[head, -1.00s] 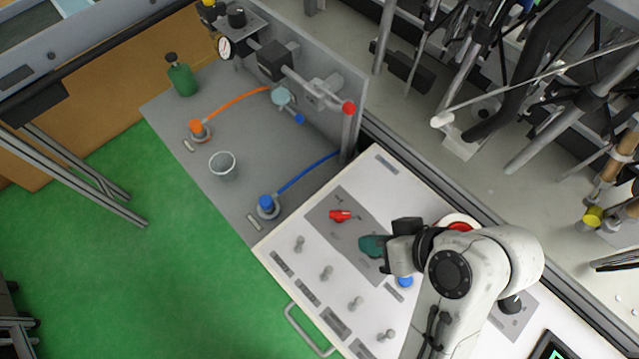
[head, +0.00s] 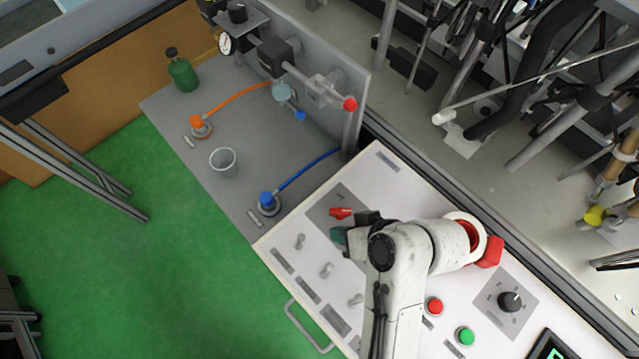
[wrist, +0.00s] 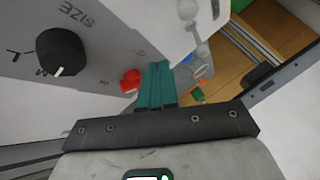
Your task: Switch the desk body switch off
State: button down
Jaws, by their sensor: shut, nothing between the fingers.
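A red switch handle (head: 341,213) sits on a grey plate on the white desk panel (head: 405,190). It also shows in the wrist view (wrist: 131,79), just left of my fingers. No readable label in view says which control is the desk body switch. My gripper (head: 338,236) has teal fingers and is just below the red handle in the head view. In the wrist view the fingers (wrist: 156,84) are together with nothing between them. They look close to the red handle; I cannot tell whether they touch. My arm hides part of the panel.
Several grey toggles (head: 326,270) line the panel's left side. A red button (head: 435,306), a green button (head: 466,336) and a black knob (head: 510,301) are on the right. Orange and blue hoses and a cup (head: 223,162) are on the grey board beyond.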

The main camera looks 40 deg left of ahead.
aim_at(300, 241)
jog(key=shift+s+a+f+p, duration=0.15)
jog(key=shift+s+a+p, duration=0.15)
jog(key=shift+s+a, duration=0.55)
jog(key=shift+s+a+f+p, duration=0.15)
jog(key=shift+s+a+p, duration=0.1)
jog(key=shift+s+a, duration=0.55)
